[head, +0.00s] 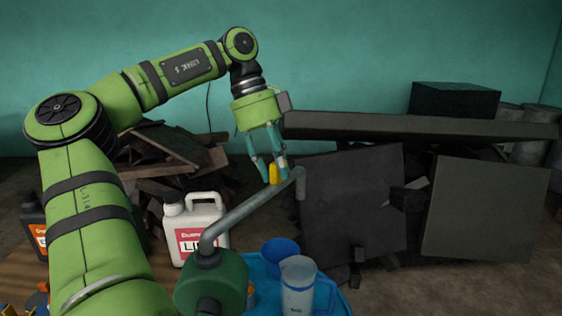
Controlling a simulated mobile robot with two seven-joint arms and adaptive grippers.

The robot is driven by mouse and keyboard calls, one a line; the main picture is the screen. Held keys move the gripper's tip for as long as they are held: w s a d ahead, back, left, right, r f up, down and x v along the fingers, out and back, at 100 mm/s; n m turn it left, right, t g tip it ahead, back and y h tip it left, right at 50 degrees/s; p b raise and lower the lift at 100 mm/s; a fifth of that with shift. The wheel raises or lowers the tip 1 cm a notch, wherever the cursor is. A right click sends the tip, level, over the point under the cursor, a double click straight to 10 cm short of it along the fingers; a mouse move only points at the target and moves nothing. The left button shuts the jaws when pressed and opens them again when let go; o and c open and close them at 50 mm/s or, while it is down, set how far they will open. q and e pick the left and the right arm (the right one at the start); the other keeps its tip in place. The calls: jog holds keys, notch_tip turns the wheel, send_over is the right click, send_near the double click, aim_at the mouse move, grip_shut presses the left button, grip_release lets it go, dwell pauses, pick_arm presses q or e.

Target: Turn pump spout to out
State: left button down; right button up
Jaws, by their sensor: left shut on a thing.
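The pump (212,284) has a dark green rounded body at the bottom middle. Its grey spout (248,212) rises from the top of the body and slants up to the right. The spout's end bends down in front of a dark panel. My left gripper (271,172) points down at the spout near its outer end. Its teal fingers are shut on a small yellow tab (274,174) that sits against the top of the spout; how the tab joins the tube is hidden. My right gripper is not in view.
A white jug (195,222) stands behind the pump. A blue tray (342,303) bears a clear measuring jug (298,285) and a blue cup (281,250), right of the pump. A dark jug (34,226) is at left. Dark scrap panels (350,210) fill the back.

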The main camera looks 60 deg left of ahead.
pick_arm(q)
jog(key=shift+d+f+m, duration=0.2)
jog(key=shift+m, duration=0.1)
jog(key=shift+f, duration=0.1)
jog(key=c, duration=0.9)
grip_release()
jog(key=shift+o, duration=0.2)
jog(key=shift+w, duration=0.1)
jog(key=v, duration=1.2)
jog(key=shift+w, duration=0.15)
